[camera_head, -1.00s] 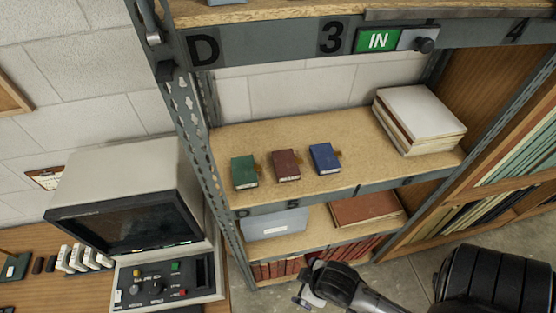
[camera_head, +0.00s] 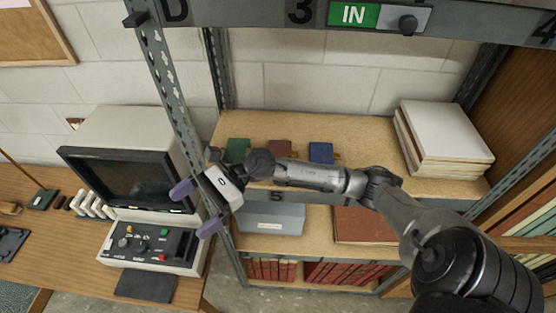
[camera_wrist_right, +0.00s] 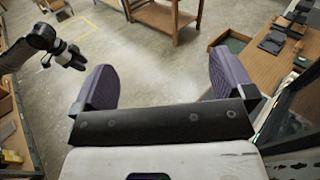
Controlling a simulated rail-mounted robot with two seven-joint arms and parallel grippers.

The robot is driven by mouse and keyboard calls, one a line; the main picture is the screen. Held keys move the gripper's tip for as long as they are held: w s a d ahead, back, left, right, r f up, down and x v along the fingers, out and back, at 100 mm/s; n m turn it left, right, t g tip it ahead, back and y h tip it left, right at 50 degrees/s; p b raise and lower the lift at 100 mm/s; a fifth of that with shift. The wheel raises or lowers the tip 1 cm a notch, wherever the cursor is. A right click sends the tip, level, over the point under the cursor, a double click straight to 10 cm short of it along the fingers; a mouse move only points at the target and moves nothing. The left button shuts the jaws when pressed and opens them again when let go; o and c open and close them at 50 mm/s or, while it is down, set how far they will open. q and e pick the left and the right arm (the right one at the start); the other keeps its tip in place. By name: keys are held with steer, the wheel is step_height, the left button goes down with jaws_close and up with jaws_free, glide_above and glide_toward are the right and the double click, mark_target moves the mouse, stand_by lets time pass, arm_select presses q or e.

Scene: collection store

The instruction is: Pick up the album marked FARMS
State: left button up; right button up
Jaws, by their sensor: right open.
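Three small albums sit in a row on the middle shelf (camera_head: 365,137) in the head view: green (camera_head: 237,147), dark red (camera_head: 279,147) and blue (camera_head: 321,151). No FARMS mark is readable on any. My right arm crosses in front and hides their lower parts. My right gripper (camera_head: 195,209) is open and empty, left of the albums, in front of the shelf post and beside the reader. Its two purple fingers stand apart in the right wrist view (camera_wrist_right: 165,80). My left gripper (camera_wrist_right: 72,58) shows small there; its jaw state is unclear.
A reader machine (camera_head: 135,185) stands on the wooden desk at left. A stack of white-topped volumes (camera_head: 445,135) fills the shelf's right end. A grey box (camera_head: 271,218) and a brown volume (camera_head: 365,224) lie on the shelf below. The shelf between albums and stack looks clear.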

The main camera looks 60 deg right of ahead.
steer(key=d+f+n+g+h+b, duration=0.1)
steer(key=d+f+n+g+h, duration=0.2)
steer(key=d+n+h, duration=0.3)
steer(key=n+g+h, duration=0.2)
steer(key=h, duration=0.8)
glide_toward(278, 151)
steer(key=a+f, duration=0.1)
steer(key=s+a+f, duration=0.1)
steer(key=a, duration=0.1)
steer(key=s+a+f, duration=0.1)
steer(key=f, duration=0.1)
steer(key=shift+a+b, duration=0.2)
steer(key=shift+b, duration=0.15)
steer(key=shift+f, duration=0.5)
steer(key=shift+a+f+p, duration=0.1)
steer(key=shift+f+p, duration=1)
steer(key=shift+f, duration=1.55)
steer(key=c, duration=1)
